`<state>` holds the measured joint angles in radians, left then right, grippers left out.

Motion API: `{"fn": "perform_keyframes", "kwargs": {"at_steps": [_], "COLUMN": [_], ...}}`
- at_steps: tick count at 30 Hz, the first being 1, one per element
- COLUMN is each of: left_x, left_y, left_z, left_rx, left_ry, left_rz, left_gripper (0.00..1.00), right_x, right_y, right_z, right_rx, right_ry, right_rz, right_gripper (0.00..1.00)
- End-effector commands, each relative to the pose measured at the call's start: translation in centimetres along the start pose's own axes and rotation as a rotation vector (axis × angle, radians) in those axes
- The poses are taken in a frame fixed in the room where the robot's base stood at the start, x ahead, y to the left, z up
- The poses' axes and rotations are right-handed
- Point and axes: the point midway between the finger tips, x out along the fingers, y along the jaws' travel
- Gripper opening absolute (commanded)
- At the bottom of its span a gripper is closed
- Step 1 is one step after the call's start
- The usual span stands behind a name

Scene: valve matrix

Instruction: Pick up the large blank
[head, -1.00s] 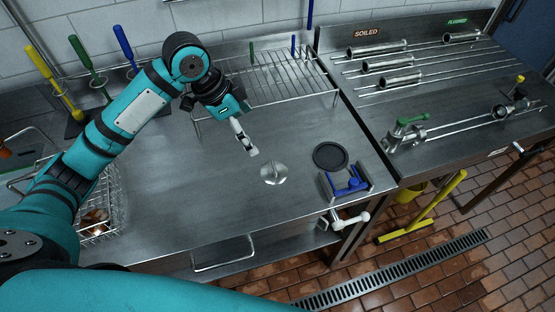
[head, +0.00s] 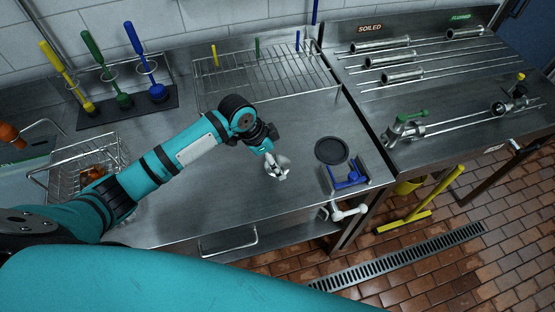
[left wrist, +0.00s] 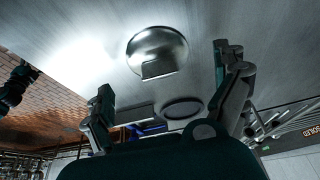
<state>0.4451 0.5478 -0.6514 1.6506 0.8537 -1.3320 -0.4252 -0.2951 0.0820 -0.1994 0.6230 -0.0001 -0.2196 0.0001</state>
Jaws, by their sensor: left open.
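The large blank looks like a shiny round metal disc (head: 284,160) lying on the steel counter. In the head view my left gripper (head: 277,173) partly covers it. The left wrist view shows the blank whole (left wrist: 155,44), with a notch-like darker tab shape at its lower edge. My left gripper (left wrist: 164,82) also shows there, its two fingers spread wide and nothing between them. The blank appears ahead of the fingertips; I cannot tell whether any finger touches it.
A black disc (head: 331,150) and a blue bracket-like item (head: 346,178) lie right of the blank. A wire rack (head: 265,78) stands behind, and a wire basket (head: 62,176) at left. Brushes (head: 148,75) stand at the back left.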

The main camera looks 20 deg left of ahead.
Motion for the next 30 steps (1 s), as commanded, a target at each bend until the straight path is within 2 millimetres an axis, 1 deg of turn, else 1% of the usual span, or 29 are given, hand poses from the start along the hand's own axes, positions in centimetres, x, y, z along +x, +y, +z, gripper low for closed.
{"fn": "perform_keyframes", "kwargs": {"at_steps": [1, 5, 12, 19, 30], "left_x": [0.5, 1.6, 1.9, 1.8, 1.9], "left_y": [0.0, 0.0, -0.1, -0.1, -0.1], "left_z": [-0.1, -0.1, 0.0, 0.0, 0.0], "left_rx": [-0.003, -0.001, 0.000, 0.000, -0.001], "left_ry": [0.000, 0.001, 0.001, 0.001, 0.000], "left_rz": [0.001, 0.000, -0.002, -0.002, -0.001], "left_gripper": [0.98, 0.98, 0.98, 0.68, 0.20], "right_x": [-0.4, -0.6, -0.5, -0.5, -0.5], "right_y": [-0.2, -0.5, -0.6, -0.5, -0.4], "right_z": [0.5, 1.2, 1.0, 0.4, 0.3], "right_rx": [0.000, 0.002, 0.002, 0.002, 0.001], "right_ry": [-0.007, -0.019, -0.016, -0.006, -0.005], "right_rz": [-0.002, -0.006, -0.007, -0.006, -0.005], "right_gripper": [0.80, 0.80, 0.80, 0.80, 0.80]}}
